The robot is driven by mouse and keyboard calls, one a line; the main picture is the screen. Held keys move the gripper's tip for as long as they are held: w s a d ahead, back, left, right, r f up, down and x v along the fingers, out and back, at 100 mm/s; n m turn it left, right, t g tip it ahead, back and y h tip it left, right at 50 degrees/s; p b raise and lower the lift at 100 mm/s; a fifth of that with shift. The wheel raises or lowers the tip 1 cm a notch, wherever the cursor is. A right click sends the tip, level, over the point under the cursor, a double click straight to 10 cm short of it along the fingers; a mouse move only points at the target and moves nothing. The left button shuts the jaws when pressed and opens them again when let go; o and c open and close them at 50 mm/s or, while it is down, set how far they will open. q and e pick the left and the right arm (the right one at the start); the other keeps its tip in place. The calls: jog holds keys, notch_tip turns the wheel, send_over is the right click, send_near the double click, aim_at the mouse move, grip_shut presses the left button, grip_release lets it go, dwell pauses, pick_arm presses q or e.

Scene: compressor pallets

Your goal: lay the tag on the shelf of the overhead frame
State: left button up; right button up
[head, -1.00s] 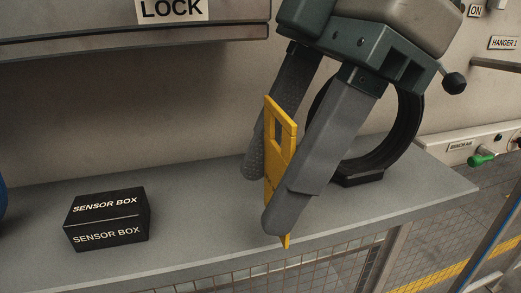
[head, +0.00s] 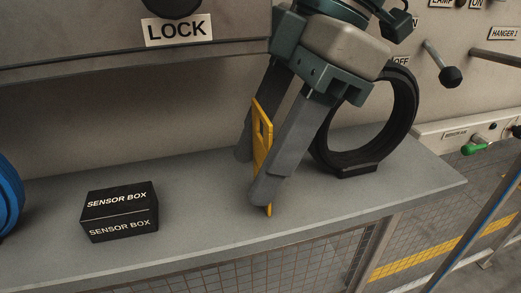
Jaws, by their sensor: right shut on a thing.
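The yellow tag (head: 262,140) is a flat plate with a rectangular hole near its top. My right gripper (head: 255,175) is shut on the tag, which hangs upright between its two grey fingers. The near finger hides part of the tag. The gripper shows over the grey shelf (head: 200,225), right of the sensor box. I cannot tell whether the tag's lower tip touches the shelf. My left gripper is not in view.
A black sensor box (head: 120,211) stands on the shelf at left. A black ring on a foot (head: 407,110) stands at right. A blue round thing (head: 10,195) is at the left edge. A lever (head: 443,66) and hanger rod (head: 495,58) stick out at upper right.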

jog(key=o, duration=1)
jog(key=shift+r+p, duration=0.15)
jog(key=shift+p, duration=0.15)
jog(key=shift+d+b, duration=0.1)
jog(key=shift+b, duration=0.35)
jog(key=shift+d+r+b, duration=0.1)
jog(key=shift+r+b, duration=0.05)
jog(key=shift+b, duration=0.2)
jog(key=w+d+b, duration=0.1)
jog(key=d, duration=0.2)
jog(key=w+d+b, duration=0.1)
jog(key=d+b, duration=0.1)
jog(key=d, duration=0.1)
jog(key=w+d+b, duration=0.1)
jog(key=d, duration=0.3)
jog(key=shift+w+r+b, duration=0.15)
jog(key=shift+r+b, duration=0.05)
jog(key=shift+b, duration=0.2)
jog(key=shift+w+d+r, duration=0.15)
jog(key=shift+w+d, duration=0.15)
jog(key=shift+d, duration=0.5)
